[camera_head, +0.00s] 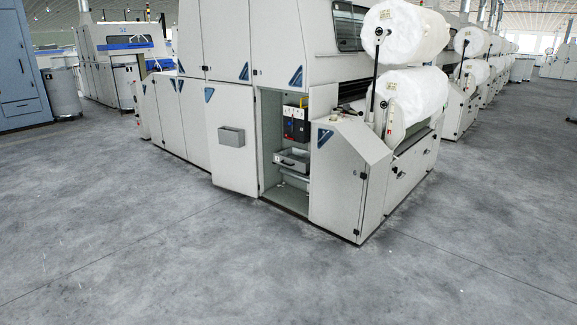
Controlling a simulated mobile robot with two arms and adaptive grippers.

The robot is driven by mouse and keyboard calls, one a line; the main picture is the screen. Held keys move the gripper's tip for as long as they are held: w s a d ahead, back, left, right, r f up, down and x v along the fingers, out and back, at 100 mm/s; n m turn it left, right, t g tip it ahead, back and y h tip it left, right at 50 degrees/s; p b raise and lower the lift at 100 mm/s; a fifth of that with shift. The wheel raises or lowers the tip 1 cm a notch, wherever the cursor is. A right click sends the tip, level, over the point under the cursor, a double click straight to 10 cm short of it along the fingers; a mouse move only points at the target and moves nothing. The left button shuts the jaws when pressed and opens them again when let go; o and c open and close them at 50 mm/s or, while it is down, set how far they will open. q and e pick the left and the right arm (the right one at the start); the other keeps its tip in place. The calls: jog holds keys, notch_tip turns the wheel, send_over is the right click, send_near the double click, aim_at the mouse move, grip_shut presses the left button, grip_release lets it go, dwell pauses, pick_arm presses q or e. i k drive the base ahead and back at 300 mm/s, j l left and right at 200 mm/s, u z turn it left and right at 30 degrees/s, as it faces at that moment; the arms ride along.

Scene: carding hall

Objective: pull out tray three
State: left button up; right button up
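A carding machine (290,50) stands ahead with an open bay in its near side. Inside the bay a shallow grey tray (292,160) sits low, seemingly with a dark handle or edge below its front. A dark box with a red part (296,124) is mounted above the tray. I cannot read a number on the tray, so I cannot tell whether it is tray three. Neither of my grippers shows in the head view.
Open grey floor (200,270) lies in front of the machine. A grey box (231,136) sticks out from the panel left of the bay. White fibre rolls (415,95) are at the right. A grey can (62,93) and blue cabinet (18,75) stand at the left.

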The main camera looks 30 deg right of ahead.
aim_at(296, 156)
jog(key=i+l+z, duration=0.3)
jog(key=i, duration=0.2)
jog(key=i+z, duration=0.3)
jog(key=i, duration=0.2)
